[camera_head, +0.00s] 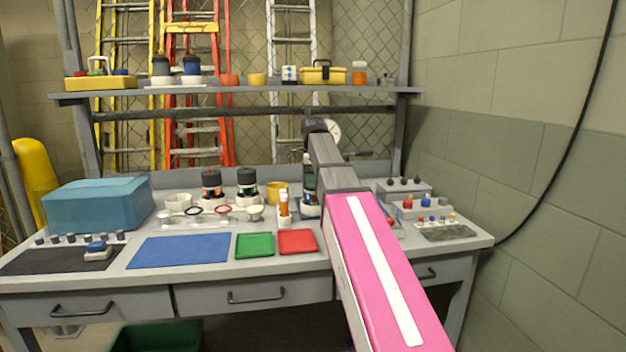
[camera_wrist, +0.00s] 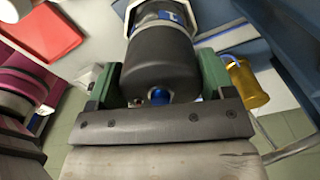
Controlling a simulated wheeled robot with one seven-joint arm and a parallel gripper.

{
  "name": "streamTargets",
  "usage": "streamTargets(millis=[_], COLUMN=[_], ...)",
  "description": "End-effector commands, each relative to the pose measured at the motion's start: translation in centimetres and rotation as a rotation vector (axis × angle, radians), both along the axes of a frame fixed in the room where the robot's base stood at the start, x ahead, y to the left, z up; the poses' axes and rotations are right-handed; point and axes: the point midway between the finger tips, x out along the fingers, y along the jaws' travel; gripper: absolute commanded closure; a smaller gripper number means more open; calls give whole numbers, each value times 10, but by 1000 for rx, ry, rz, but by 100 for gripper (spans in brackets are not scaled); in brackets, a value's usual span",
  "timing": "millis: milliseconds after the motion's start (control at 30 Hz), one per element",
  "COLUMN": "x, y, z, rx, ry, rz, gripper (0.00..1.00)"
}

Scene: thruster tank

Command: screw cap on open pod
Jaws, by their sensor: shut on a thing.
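My gripper (camera_wrist: 160,80) has its green fingers on both sides of a dark cylindrical cap (camera_wrist: 158,62) and is shut on it. Beyond the cap, a clear pod body (camera_wrist: 160,12) with a blue marking and a pale rim lines up with it. I cannot tell whether the cap is threaded on or only resting there. In the head view my arm hides most of this pod (camera_head: 309,182), which stands near the back of the bench. Two other dark-topped pods, a left one (camera_head: 211,184) and a right one (camera_head: 247,184), stand to its left in white holders.
An orange-and-white bottle (camera_head: 284,210) stands just left of my arm. Green (camera_head: 255,244) and red (camera_head: 297,241) trays and a blue mat (camera_head: 180,250) lie in front. A yellow mug (camera_wrist: 247,82) is near the fingers. Grey boxes with knobs (camera_head: 421,208) stand on the right.

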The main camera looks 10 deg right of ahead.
Motion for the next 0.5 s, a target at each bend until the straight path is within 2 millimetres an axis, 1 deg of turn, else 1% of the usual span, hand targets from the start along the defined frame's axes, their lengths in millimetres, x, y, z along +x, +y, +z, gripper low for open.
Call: streamTargets(millis=[500], x=[0], y=[0], z=[0], rx=[0], ry=[1], rz=[-573], gripper=[45])
